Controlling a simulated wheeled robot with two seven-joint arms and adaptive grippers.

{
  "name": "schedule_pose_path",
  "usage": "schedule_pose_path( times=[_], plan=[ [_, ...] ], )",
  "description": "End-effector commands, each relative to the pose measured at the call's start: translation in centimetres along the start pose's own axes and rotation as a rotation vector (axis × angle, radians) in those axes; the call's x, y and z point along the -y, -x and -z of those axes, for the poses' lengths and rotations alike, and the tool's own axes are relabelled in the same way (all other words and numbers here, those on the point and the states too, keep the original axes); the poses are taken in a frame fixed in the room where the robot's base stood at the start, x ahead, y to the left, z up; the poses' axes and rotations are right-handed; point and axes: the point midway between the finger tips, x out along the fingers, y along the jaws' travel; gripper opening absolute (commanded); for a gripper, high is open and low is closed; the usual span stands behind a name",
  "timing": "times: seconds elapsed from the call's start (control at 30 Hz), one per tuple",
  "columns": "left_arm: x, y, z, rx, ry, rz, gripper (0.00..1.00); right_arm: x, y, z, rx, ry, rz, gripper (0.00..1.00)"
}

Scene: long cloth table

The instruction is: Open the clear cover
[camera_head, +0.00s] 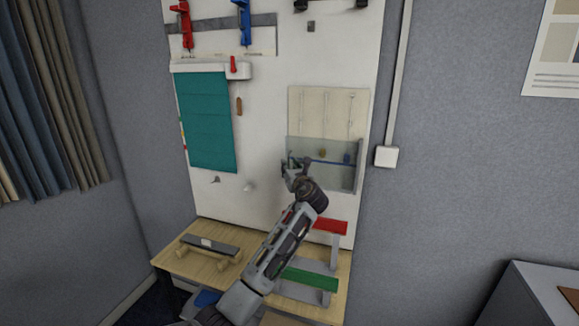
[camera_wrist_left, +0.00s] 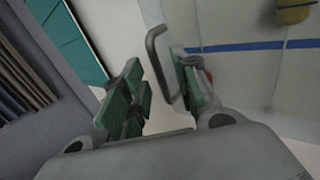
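The clear cover (camera_head: 338,178) is a see-through panel low on the white wall board, with a blue strip and small items showing through it. It looks closed. In the left wrist view the cover (camera_wrist_left: 245,75) fills the right side, and a grey bent handle (camera_wrist_left: 152,47) stands out at its left edge. My left gripper (camera_head: 294,168) is at the cover's left edge. Its green-padded fingers (camera_wrist_left: 160,80) are apart, with the handle between them, nearer the right finger. I cannot tell whether they touch. My right gripper is not in view.
A teal cloth panel (camera_head: 205,120) hangs left of the cover. Red (camera_head: 185,25) and blue (camera_head: 244,22) tools hang above. Below, a wooden table (camera_head: 190,262) carries a grey-topped stand (camera_head: 210,245), a red block (camera_head: 330,227) and a green bar (camera_head: 310,279).

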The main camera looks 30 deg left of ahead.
Motion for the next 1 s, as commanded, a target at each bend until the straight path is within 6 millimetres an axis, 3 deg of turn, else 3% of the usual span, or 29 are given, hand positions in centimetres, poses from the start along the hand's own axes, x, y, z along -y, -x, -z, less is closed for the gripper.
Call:
schedule_pose_path(
  times=[0.2,0.53,0.77,1.0],
  plan=[
    [-0.04,-1.05,0.05,-0.001,-0.001,-0.001,0.3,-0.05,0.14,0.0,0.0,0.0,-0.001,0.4],
    [-0.03,-1.18,0.05,-0.001,0.0,0.0,0.3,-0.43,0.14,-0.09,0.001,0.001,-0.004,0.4],
    [-0.04,-1.16,0.06,-0.001,0.0,0.0,0.02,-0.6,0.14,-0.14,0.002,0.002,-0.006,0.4],
    [-0.03,-1.15,0.06,-0.001,0.0,0.0,0.0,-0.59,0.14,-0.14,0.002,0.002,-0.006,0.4]
  ],
)
